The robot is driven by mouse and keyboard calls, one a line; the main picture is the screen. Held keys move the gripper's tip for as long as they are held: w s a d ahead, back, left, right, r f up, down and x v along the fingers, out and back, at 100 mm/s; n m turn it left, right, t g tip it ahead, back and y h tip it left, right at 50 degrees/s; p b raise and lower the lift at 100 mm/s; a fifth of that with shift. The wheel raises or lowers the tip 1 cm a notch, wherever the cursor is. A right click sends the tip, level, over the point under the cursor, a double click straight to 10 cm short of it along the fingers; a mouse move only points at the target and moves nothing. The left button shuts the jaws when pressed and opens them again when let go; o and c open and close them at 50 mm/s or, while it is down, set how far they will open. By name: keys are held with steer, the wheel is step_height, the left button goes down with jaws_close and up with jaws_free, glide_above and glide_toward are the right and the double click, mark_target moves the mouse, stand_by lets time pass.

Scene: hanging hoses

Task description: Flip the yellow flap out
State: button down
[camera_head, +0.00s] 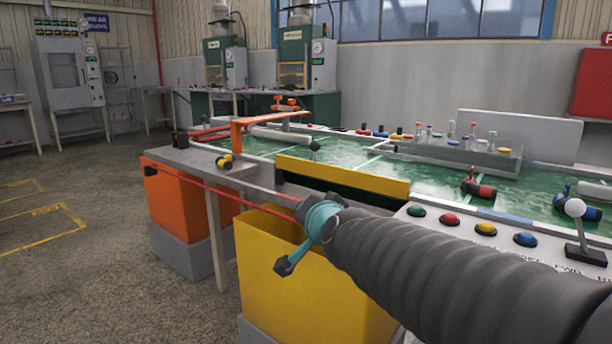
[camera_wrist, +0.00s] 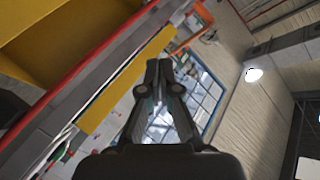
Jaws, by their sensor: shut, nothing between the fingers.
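The yellow flap (camera_head: 342,177) is a long flat strip at the near edge of the green table, above a dark opening. It also shows as a slanted yellow strip in the wrist view (camera_wrist: 128,80), left of the fingers. My gripper (camera_head: 282,268) is at the end of my dark ribbed arm. In the head view it appears in front of the yellow bin (camera_head: 270,300), lower than the flap. In the wrist view my gripper (camera_wrist: 159,68) has its fingertips together and empty, apart from the flap.
A red rail (camera_head: 215,185) runs along the near side. An orange bin (camera_head: 172,205) stands left of the yellow bin, with an orange flap (camera_head: 262,121) above the table's left end. Coloured buttons (camera_head: 485,229) and a lever (camera_head: 575,208) are at right. The left floor is clear.

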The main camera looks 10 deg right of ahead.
steer(key=s+d+f+n+g+h, duration=0.1)
steer(key=s+d+f+n+g, duration=0.2)
steer(key=s+f, duration=0.5)
steer(key=s+d+f+n+g+h, duration=0.1)
steer(key=s+d+f+n+g, duration=0.3)
steer(key=s+f, duration=0.5)
steer(key=s+d+g, duration=0.1)
steer(key=s+g, duration=0.1)
steer(key=s, duration=0.6)
steer(key=shift+s+f, duration=0.25)
steer(key=shift+d, duration=0.1)
